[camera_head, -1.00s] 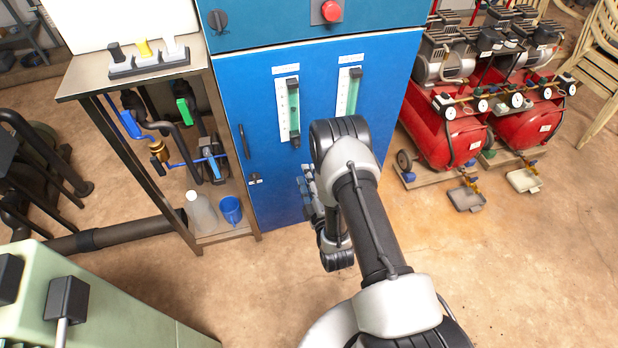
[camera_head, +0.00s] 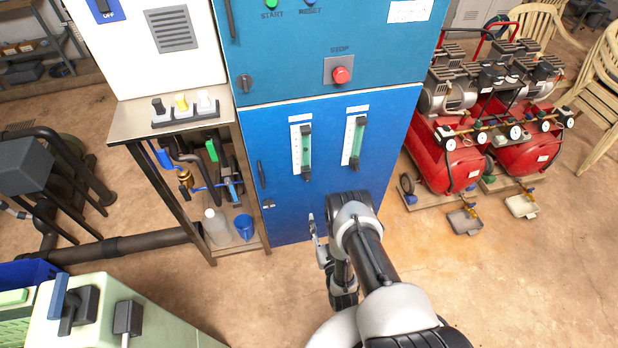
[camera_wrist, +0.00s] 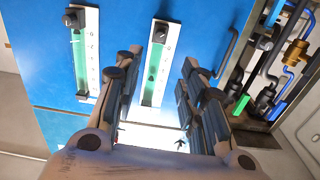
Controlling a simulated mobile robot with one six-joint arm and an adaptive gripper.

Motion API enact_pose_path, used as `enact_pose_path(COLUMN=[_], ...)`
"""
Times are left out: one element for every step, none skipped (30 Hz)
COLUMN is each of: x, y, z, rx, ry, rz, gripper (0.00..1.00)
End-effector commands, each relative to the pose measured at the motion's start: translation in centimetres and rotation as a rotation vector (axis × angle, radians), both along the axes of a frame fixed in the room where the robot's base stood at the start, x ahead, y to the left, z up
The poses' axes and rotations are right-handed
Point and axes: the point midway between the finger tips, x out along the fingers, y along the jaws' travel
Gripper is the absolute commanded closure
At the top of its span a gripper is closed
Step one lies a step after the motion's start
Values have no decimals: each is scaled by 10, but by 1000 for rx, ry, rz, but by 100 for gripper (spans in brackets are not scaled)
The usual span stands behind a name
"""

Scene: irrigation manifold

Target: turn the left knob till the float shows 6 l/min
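Two flowmeters with white scales and green tubes are on the blue cabinet door. The left flowmeter (camera_head: 301,150) has a dark knob (camera_head: 307,174) at its lower end; the right flowmeter (camera_head: 355,140) has a similar one. The wrist view is turned over: the left flowmeter (camera_wrist: 153,75) and its knob (camera_wrist: 160,32) appear between my fingers, the right flowmeter (camera_wrist: 88,55) further left. My gripper (camera_wrist: 160,65) is open and empty, apart from the knob. In the head view my gripper (camera_head: 313,224) is below the left flowmeter, partly hidden by my arm. The float readings are too small to read.
A bench frame (camera_head: 130,125) with pipes, a bottle (camera_head: 217,226) and a blue cup (camera_head: 244,227) stands left of the cabinet. A door handle (camera_head: 261,175) sticks out at left. Red compressors (camera_head: 447,155) stand at right. The floor before the cabinet is clear.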

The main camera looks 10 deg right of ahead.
Motion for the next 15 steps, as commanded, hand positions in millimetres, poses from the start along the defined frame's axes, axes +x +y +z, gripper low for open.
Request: enact_pose_path(x=[3, 4, 5, 7, 8, 10, 12, 13, 14, 16, 16, 18, 19, 20, 21], y=[0, 0, 0, 0, 0, 0, 0, 0, 0, 0, 0, 0, 0, 0, 0], z=[-4, -4, -6, -6, -6, -7, -7, -8, -8, -8, -8, -8, -8, -7, -8], rx=[-1, -1, -1, -2, -2, -2, -3, -3, -3, -3, -3, -3, -3, -3, -3], ry=[-2, -2, -1, -2, -2, -1, -2, -1, -2, -2, -1, -2, -1, -2, -1], rz=[0, 0, 0, 0, 0, 0, 0, 0, 0, 0, 0, 1, 1, 1, 1], gripper=[62, 62, 62, 62, 62, 62, 62, 62, 62, 62, 62, 62, 62, 62, 62])
